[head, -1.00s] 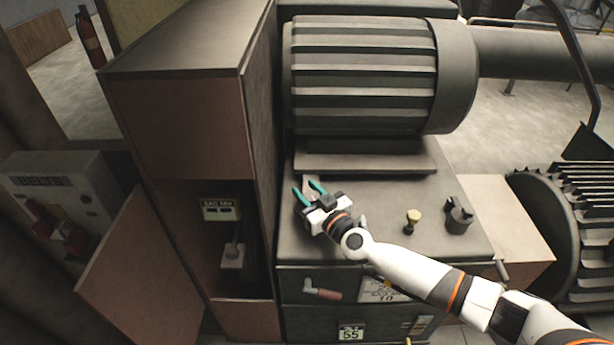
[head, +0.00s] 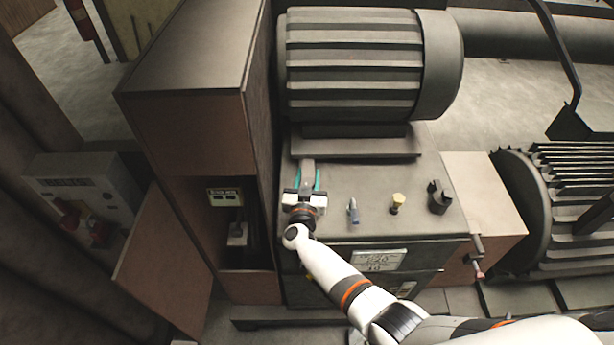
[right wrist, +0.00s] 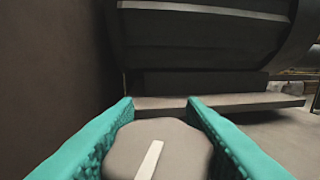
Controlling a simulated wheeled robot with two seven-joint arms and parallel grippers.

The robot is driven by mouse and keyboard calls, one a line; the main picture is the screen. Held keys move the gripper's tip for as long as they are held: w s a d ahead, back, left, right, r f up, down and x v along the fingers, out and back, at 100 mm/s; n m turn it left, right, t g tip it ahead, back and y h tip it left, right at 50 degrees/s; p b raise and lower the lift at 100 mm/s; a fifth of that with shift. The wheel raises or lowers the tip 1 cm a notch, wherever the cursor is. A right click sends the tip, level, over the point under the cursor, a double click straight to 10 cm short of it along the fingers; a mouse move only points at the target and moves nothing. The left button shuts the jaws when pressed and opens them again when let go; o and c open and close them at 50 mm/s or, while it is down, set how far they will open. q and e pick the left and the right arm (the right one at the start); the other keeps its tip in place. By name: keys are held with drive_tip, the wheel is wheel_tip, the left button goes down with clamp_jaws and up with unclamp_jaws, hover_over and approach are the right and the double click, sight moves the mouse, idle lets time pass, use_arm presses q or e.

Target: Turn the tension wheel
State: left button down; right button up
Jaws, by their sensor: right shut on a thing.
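A grey, rounded wheel-like knob with a white line on top lies between my right fingers in the right wrist view (right wrist: 158,150). In the head view this grey knob (head: 307,166) shows between the teal fingertips, at the left of the machine's top plate, in front of the motor. My right gripper (head: 305,178) is shut on it, one finger on each side. The white line tilts a little to the right in the right wrist view. The knob's lower part is hidden. My left gripper is not in view.
The ribbed motor (head: 350,70) stands just behind the knob. A tall brown cabinet (head: 190,130) borders it on the left. A small lever (head: 353,210), a yellowish knob (head: 397,203) and a dark knob (head: 439,198) stand to the right on the top plate.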

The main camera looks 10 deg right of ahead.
drive_tip(key=shift+m+h, duration=0.3)
drive_tip(key=shift+h, duration=0.2)
drive_tip(key=o, duration=1)
drive_tip(key=shift+s, duration=0.1)
